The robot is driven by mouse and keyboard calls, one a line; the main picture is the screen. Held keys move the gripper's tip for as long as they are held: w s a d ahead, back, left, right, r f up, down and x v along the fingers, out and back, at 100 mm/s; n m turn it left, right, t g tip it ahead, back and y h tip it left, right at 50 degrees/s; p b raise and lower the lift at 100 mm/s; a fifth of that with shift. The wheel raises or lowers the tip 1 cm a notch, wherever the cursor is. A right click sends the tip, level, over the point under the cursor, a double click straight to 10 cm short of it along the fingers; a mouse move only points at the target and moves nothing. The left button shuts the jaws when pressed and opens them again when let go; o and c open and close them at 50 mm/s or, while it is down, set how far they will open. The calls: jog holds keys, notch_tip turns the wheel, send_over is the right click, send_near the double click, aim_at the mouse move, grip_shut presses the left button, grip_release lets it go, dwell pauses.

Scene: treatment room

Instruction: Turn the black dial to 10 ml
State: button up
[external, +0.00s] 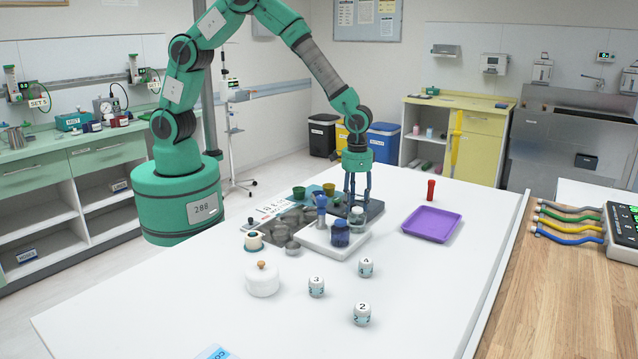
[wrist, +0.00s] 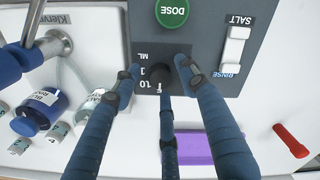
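The black dial (wrist: 159,74) is on a dark grey panel (wrist: 205,35) in the wrist view, below a green DOSE button (wrist: 172,12). Marks reading ML, 1 and 10 lie to its left. A small pale mark shows at the dial's lower edge; I cannot tell exactly which number it points to. My gripper (wrist: 160,75) has three blue fingers spread around the dial, with gaps visible beside it; firm contact does not show. In the external view my gripper (external: 357,196) points down over the grey device (external: 374,209), where the dial is hidden.
A SALT/RINSE switch (wrist: 233,48) is right of the dial. A white stand (external: 318,243) with a blue jar (external: 340,234) is close to the fingers. A purple tray (external: 432,224) and red cylinder (external: 431,190) are to the right. The front-right tabletop is clear.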

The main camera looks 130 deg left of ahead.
grip_shut()
jog(key=shift+m, duration=0.4)
jog(key=m+p, duration=0.2)
jog(key=m, duration=0.2)
jog(key=shift+r, duration=0.1)
jog(key=m+p, duration=0.1)
jog(key=m, duration=0.3)
jog(key=shift+p, duration=0.3)
jog(key=shift+o, duration=0.8)
grip_release()
